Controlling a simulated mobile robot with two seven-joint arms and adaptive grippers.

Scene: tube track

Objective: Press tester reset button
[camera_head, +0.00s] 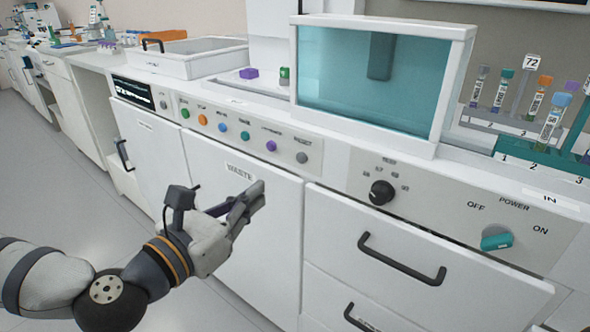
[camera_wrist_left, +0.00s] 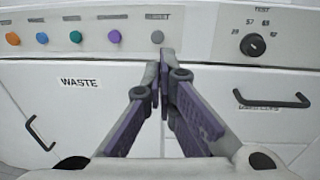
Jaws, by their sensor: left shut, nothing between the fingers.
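The tester's control panel (camera_head: 230,130) carries a row of coloured buttons. The grey button (camera_head: 302,157) at the right end has a small label above it that looks like RESET; it also shows in the left wrist view (camera_wrist_left: 157,37). My left gripper (camera_head: 258,189) is shut and empty, in front of the WASTE door and below the panel. In the left wrist view its fingertips (camera_wrist_left: 163,52) appear just below the grey button, and the gap between them and the panel is hard to judge. My right gripper is not in view.
Right of the buttons are a black TEST dial (camera_head: 382,192) and a teal POWER switch (camera_head: 496,241). A drawer handle (camera_head: 402,260) sticks out below the dial. A teal-windowed chamber (camera_head: 370,80) and a tube rack (camera_head: 540,165) stand on the counter.

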